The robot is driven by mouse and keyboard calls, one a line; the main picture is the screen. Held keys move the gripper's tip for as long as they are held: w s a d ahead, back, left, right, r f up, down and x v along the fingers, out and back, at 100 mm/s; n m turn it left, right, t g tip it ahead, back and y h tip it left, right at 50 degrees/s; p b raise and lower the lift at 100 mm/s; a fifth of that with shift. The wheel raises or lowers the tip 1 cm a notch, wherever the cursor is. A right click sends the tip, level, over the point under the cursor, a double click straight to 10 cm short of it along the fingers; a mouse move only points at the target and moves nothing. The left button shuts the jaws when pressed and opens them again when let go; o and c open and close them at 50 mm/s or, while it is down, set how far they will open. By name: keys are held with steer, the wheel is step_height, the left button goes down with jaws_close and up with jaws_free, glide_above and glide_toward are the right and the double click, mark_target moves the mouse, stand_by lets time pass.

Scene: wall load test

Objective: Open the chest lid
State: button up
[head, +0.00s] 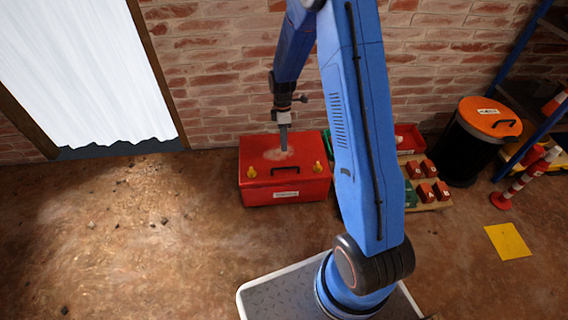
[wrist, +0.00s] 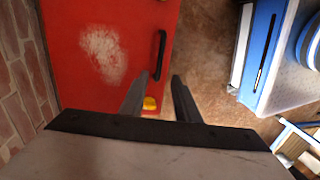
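The red chest (head: 262,176) stands on the floor against the brick wall with its lid (head: 300,158) shut. A black handle (head: 286,170) and two yellow latches, one at the left (head: 252,172) and one at the right (head: 317,167), are at its front. My gripper (head: 284,150) points down above the lid in the head view. In the wrist view the lid (wrist: 75,75) has a worn pale patch, and the handle (wrist: 160,55) lies beyond my fingertips. The two fingers (wrist: 158,85) are apart with nothing between them at the tips. One yellow latch (wrist: 150,104) shows between the fingers, lower down.
Right of the chest are a pallet (head: 431,203) with several small red boxes, a black bin with an orange lid (head: 490,116), a red-white post (head: 525,180) and blue shelving (head: 530,60). A yellow sheet (head: 507,241) lies on the floor. The floor left of the chest is mostly clear.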

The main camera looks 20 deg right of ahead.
steer(key=f, duration=0.3)
steer(key=s+f, duration=0.1)
steer(key=f, duration=0.3)
steer(key=s+f, duration=0.1)
steer(key=f, duration=0.3)
steer(key=shift+s+a+f, duration=0.1)
steer(key=shift+a+f, duration=0.05)
steer(key=shift+a, duration=0.15)
jaws_close()
